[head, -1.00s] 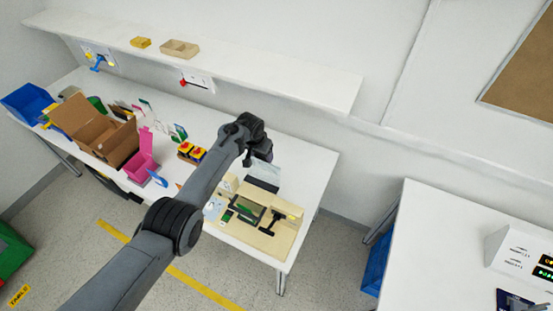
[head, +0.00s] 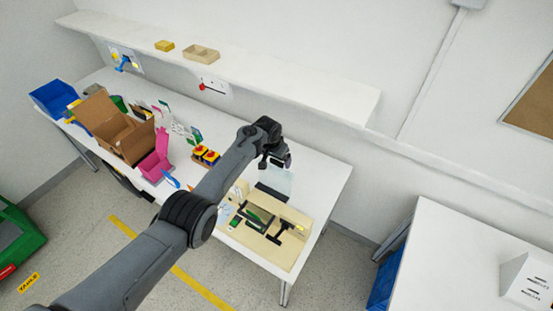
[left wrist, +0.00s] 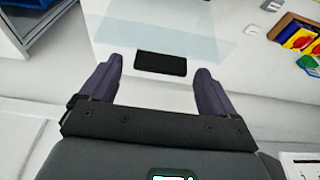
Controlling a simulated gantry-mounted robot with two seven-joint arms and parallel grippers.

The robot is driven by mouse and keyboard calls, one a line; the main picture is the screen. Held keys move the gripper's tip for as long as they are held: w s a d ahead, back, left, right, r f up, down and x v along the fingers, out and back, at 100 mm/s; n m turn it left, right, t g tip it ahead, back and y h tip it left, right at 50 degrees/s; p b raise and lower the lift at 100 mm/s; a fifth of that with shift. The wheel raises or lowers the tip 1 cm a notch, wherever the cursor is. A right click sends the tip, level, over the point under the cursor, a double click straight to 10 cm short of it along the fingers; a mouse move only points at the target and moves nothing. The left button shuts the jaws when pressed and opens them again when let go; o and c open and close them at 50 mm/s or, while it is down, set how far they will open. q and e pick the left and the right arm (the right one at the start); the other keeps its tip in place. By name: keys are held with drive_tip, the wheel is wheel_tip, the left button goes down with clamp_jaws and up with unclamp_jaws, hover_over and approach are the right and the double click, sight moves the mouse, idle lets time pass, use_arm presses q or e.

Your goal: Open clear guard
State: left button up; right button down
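The clear guard (head: 283,182) is a pale see-through panel at the right part of the table, behind the wooden fixture. In the left wrist view the clear guard (left wrist: 200,28) spreads ahead of my fingers, and a black block (left wrist: 160,63) shows between and just past the fingertips. My left gripper (head: 279,161) hangs over the guard's far side; in the left wrist view my left gripper (left wrist: 160,75) has its two fingers wide apart with nothing between them. I cannot tell whether a finger touches the panel. My right gripper is out of view.
A wooden fixture (head: 262,248) with green and black parts sits at the front right of the table. Yellow-and-red switches (head: 206,155), a pink bin (head: 155,160) and a cardboard box (head: 128,140) stand to the left. A shelf (head: 300,88) runs along the wall behind.

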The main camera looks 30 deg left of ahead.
use_arm(q)
drive_tip(key=shift+s+f, duration=0.1)
drive_tip(key=shift+r, duration=0.45)
drive_tip(key=p+v, duration=0.1)
drive_tip(key=v, duration=0.9)
drive_tip(key=shift+p, duration=0.35)
